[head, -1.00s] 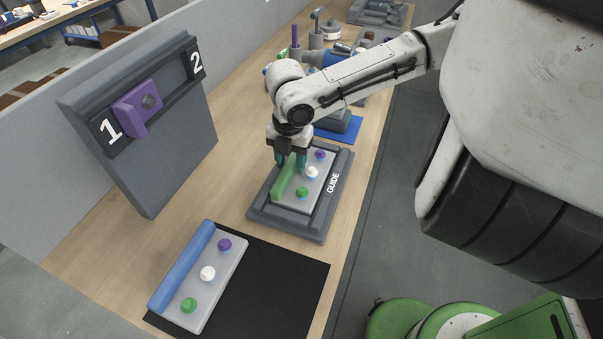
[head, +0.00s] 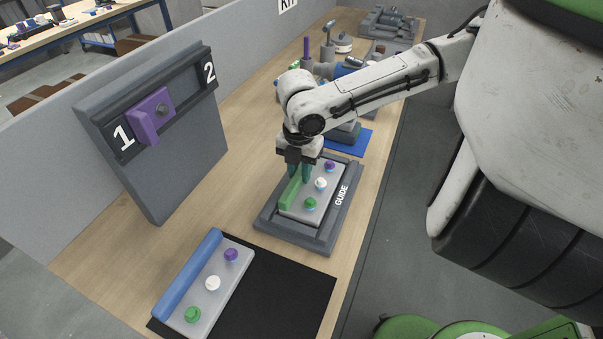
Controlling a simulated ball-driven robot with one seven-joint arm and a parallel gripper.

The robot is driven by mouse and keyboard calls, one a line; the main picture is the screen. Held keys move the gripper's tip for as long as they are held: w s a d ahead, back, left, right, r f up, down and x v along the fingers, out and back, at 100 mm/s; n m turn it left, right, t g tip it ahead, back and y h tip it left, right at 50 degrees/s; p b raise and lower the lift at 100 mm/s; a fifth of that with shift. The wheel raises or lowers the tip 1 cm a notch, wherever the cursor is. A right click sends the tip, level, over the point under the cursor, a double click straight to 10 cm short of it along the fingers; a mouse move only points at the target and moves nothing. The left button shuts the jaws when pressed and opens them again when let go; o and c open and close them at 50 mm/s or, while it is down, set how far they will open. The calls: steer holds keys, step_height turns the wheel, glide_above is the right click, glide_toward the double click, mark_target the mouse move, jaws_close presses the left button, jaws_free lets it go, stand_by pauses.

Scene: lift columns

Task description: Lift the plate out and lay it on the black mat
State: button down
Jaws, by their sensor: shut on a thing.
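The plate (head: 312,206) is light grey with a green bar (head: 291,194) along its left side and a purple, a white and a green knob. It sits within the dark grey frame marked GUIDE (head: 322,241). My gripper (head: 299,174) is shut on the green bar near its far end, with the fingers pointing down. The fingers partly hide the bar. I cannot tell whether the plate is raised at all. The black mat (head: 285,300) lies nearer, at the bench's front.
A second grey plate (head: 226,284) with a blue bar (head: 190,273) and three knobs lies over the mat's left part; the mat's right part is bare. A grey panel (head: 180,183) marked 1 and 2, with a purple slider (head: 150,115) at 1, stands left. Tools crowd the back.

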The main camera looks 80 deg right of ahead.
steer(key=r, duration=0.4)
steer(key=shift+s, duration=0.35)
steer(key=s+a+r+p, duration=0.3)
steer(key=s+r+p, duration=0.6)
steer(key=s+p, duration=0.2)
steer(key=shift+s, duration=0.95)
steer(key=shift+s+a, duration=0.1)
